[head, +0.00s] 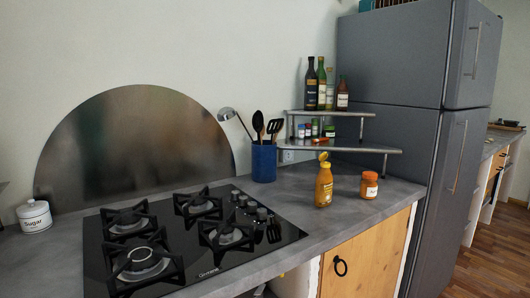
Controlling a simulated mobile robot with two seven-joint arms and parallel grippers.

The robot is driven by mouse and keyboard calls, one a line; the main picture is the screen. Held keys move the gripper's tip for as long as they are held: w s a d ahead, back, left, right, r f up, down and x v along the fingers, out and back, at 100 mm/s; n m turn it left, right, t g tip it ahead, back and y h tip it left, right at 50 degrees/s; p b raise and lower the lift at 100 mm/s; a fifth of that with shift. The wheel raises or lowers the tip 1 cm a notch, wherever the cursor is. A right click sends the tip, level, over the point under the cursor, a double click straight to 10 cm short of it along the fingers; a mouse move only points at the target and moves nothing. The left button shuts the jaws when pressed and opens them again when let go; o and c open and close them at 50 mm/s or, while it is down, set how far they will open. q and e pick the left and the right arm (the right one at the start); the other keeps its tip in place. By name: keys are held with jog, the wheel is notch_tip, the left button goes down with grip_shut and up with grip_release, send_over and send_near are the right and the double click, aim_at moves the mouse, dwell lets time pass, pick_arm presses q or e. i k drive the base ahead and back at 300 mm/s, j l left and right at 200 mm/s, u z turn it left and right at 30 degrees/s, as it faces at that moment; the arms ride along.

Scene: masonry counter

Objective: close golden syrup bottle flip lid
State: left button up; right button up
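The golden syrup bottle (324,187) stands upright on the grey counter, right of the stove and near the counter's front edge. It is amber with a yellow cap. Its flip lid (323,157) appears raised above the cap, so it looks open. Neither of my grippers shows in the head view.
An orange jar (369,185) with a white label stands just right of the bottle. Behind are a blue utensil holder (263,163) and a corner shelf (352,147) with bottles and small jars. The gas stove (190,238) lies left. A grey fridge (398,105) bounds the right.

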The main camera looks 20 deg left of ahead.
aim_at(323, 157)
jog(key=i+l+u, duration=0.1)
jog(key=u, duration=0.25)
jog(key=l+u, duration=0.35)
jog(key=i+l+u, duration=0.1)
jog(key=u, duration=0.25)
jog(key=l+u, duration=0.25)
jog(key=l, duration=0.25)
jog(key=l+u, duration=0.25)
jog(key=l, duration=0.2)
jog(key=l+u, duration=0.1)
jog(key=l, duration=0.55)
jog(key=k+l+u, duration=0.1)
jog(key=l, duration=0.5)
jog(key=k+l+u, duration=0.1)
jog(key=l, duration=0.5)
